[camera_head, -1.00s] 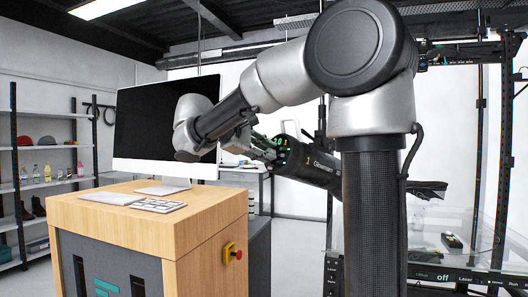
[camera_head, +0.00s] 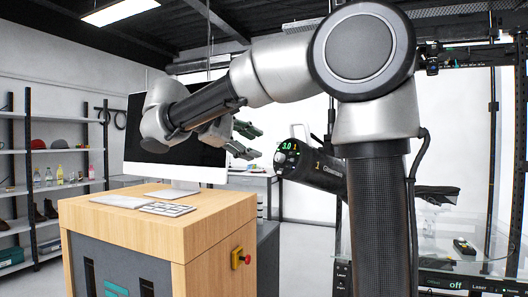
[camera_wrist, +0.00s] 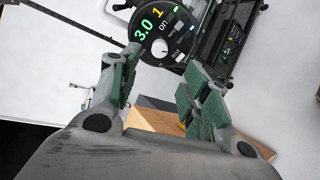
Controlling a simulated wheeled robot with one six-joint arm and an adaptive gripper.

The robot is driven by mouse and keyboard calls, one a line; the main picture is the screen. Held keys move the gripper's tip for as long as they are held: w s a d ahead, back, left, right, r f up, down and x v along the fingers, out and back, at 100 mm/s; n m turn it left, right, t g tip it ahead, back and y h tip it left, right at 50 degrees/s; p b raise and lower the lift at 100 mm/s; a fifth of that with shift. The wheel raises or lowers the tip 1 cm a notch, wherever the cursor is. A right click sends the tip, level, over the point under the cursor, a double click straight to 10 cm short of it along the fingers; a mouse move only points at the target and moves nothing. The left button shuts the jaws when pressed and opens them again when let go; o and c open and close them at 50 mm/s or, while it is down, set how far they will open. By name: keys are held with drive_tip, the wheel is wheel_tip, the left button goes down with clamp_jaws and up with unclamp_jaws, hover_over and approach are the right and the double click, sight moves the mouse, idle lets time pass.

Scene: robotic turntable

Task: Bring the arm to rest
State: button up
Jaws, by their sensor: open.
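My gripper (camera_head: 250,141) is open and empty, in the middle of the head view. Its two green-padded fingers stand apart and point right toward a dark cylindrical device. A gap shows between the fingertips and the device's round dial face (camera_head: 287,152). In the wrist view my gripper (camera_wrist: 158,68) is spread with nothing between the fingers. The dial face also shows beyond the fingertips there (camera_wrist: 158,32) and reads "3.0", "1" and "on". My arm is bent, with the elbow high and the forearm reaching left.
A wooden-topped cabinet (camera_head: 205,220) stands at left, bearing a monitor (camera_head: 180,172) and a keyboard (camera_head: 167,209). A red button (camera_head: 247,260) is on its side. A glass-topped bench (camera_head: 470,235) is at right. Shelves (camera_head: 60,186) line the left wall. Open floor shows between cabinet and bench.

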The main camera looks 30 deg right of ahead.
drive_tip(key=v, duration=0.2)
drive_tip(key=shift+a+r, duration=0.15)
drive_tip(key=shift+a, duration=0.2)
drive_tip(key=s+f+n+y, duration=0.15)
drive_tip(key=f+y, duration=0.25)
drive_tip(key=f, duration=0.5)
drive_tip(key=s+f+y, duration=0.3)
drive_tip(key=f+y, duration=0.1)
drive_tip(key=f, duration=0.6)
drive_tip(key=s+d+f+m+y, duration=0.2)
drive_tip(key=s+d+f+m, duration=0.1)
drive_tip(key=s, duration=0.5)
drive_tip(key=s+d+f+m+t+y, duration=0.1)
drive_tip(key=s+d+f+m+y, duration=0.2)
drive_tip(key=s, duration=0.6)
drive_tip(key=shift+f+m+t, duration=0.3)
drive_tip(key=shift+f+m, duration=0.55)
